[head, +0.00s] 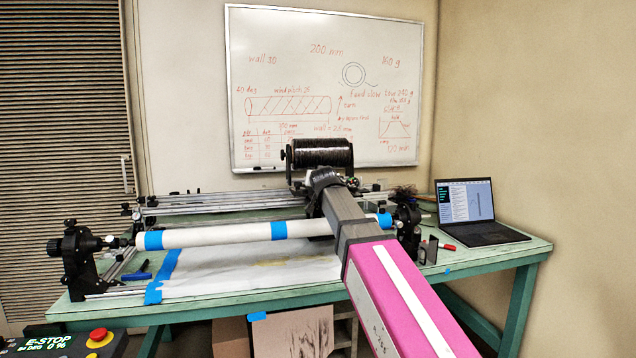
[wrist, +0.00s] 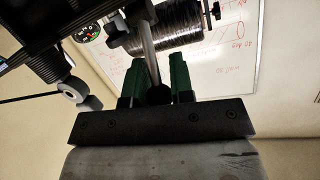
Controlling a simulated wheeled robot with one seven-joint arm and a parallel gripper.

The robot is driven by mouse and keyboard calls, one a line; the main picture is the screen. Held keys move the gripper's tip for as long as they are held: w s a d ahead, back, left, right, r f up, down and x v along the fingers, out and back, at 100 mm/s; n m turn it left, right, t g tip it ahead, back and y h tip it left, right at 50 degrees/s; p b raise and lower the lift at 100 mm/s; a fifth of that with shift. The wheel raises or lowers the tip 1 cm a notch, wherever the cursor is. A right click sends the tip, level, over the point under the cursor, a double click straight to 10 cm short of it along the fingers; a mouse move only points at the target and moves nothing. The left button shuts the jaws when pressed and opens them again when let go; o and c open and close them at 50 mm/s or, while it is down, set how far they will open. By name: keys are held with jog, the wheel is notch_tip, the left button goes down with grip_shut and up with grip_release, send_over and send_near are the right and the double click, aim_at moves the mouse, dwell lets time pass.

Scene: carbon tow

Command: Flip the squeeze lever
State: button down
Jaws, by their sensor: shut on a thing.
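In the wrist view, the lever (wrist: 149,52) is a grey rod with a round black knob at its near end. It runs up from between the green fingers of my gripper (wrist: 158,75). My gripper is shut on the lever near its knob end. In the head view, my arm covers most of the gripper and I cannot make out the lever there. The dark wound spool (head: 320,153) stands just behind the arm's end; it also shows in the wrist view (wrist: 180,30), beyond the fingertips.
A white tube (head: 215,236) with blue tape spans the green table (head: 240,303) between black end stands. A small dial (wrist: 88,32) and a grey roller (wrist: 72,92) are left of the gripper in the wrist view. An open laptop (head: 478,232) stands at right.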

jog(key=c, duration=1)
grip_release()
jog(key=v, duration=1.1)
jog(key=shift+f, duration=0.1)
